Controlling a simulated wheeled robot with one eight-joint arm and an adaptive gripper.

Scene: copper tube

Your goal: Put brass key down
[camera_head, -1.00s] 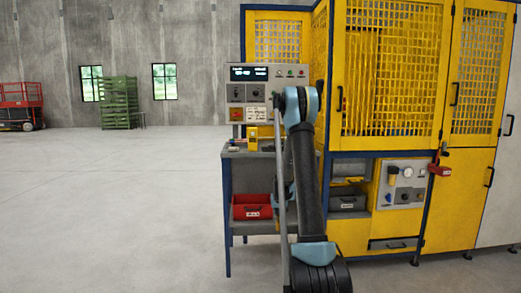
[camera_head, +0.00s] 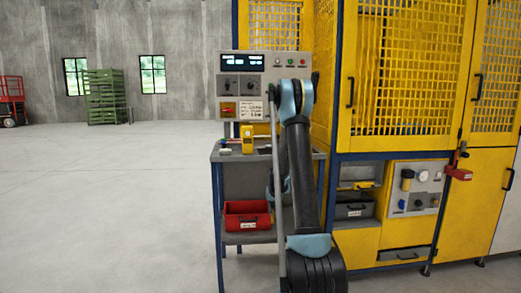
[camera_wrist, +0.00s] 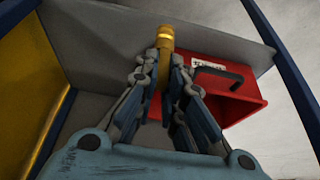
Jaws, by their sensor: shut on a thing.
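In the wrist view my gripper (camera_wrist: 164,64) is shut on a brass-coloured, rod-like piece with a brighter band near its end, the brass key (camera_wrist: 166,40). It sticks out past the fingertips, and its lower part lies between the fingers. In the wrist view, a grey shelf surface lies behind the key, and a red bin is just right of it. I cannot tell the gap between key and shelf. In the head view my arm hides the key and most of the gripper.
A grey bench (camera_head: 222,155) stands before a control panel (camera_head: 236,105), with a yellow device (camera_head: 247,139) on top. The red bin (camera_head: 246,222) sits on its lower shelf and shows in the wrist view (camera_wrist: 234,95). The yellow caged machine (camera_head: 400,180) is right. Open floor lies left.

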